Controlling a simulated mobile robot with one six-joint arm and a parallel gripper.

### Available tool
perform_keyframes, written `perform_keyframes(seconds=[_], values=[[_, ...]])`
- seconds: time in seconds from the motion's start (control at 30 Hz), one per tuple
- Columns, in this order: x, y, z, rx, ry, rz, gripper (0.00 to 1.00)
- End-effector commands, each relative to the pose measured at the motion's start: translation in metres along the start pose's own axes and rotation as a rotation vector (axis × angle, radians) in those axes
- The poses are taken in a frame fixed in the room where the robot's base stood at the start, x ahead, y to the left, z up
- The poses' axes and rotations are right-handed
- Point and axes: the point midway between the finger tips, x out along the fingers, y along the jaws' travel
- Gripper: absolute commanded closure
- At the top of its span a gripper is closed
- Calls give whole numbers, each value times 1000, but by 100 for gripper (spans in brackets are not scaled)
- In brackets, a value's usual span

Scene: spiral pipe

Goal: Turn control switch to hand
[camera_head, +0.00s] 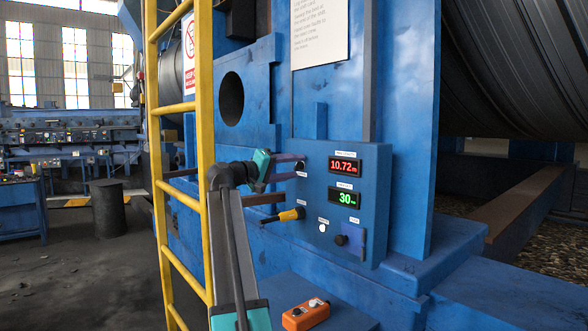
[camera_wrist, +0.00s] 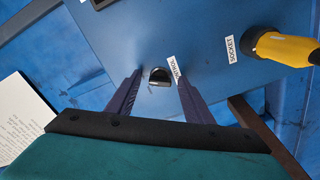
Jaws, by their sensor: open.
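The control switch (camera_wrist: 159,76) is a small black knob on the blue panel, beside a label reading CONTROL. In the wrist view my gripper (camera_wrist: 160,82) is open, with one dark finger on each side of the switch and a gap to it on both sides. In the head view my gripper (camera_head: 301,167) reaches from the left to the upper left of the control panel (camera_head: 375,190), its fingertips close to the panel face. The switch shows only as a small dark spot there. I cannot read which position the switch points to.
The panel also has a red display (camera_head: 345,166), a green display (camera_head: 344,197) and a white button (camera_head: 322,229). A yellow ladder (camera_head: 205,120) stands left.

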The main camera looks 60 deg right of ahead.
Motion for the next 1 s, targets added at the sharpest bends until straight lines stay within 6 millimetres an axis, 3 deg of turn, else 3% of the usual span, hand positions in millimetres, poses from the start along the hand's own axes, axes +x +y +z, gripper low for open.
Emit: perform_keyframes(seconds=[0.27, 0.8, 1.0], values=[[-26, -1, 1, 0, 2, -1, 53], [-111, 0, 2, 1, 2, -2, 53], [-130, 0, 3, 0, 0, -2, 53]])
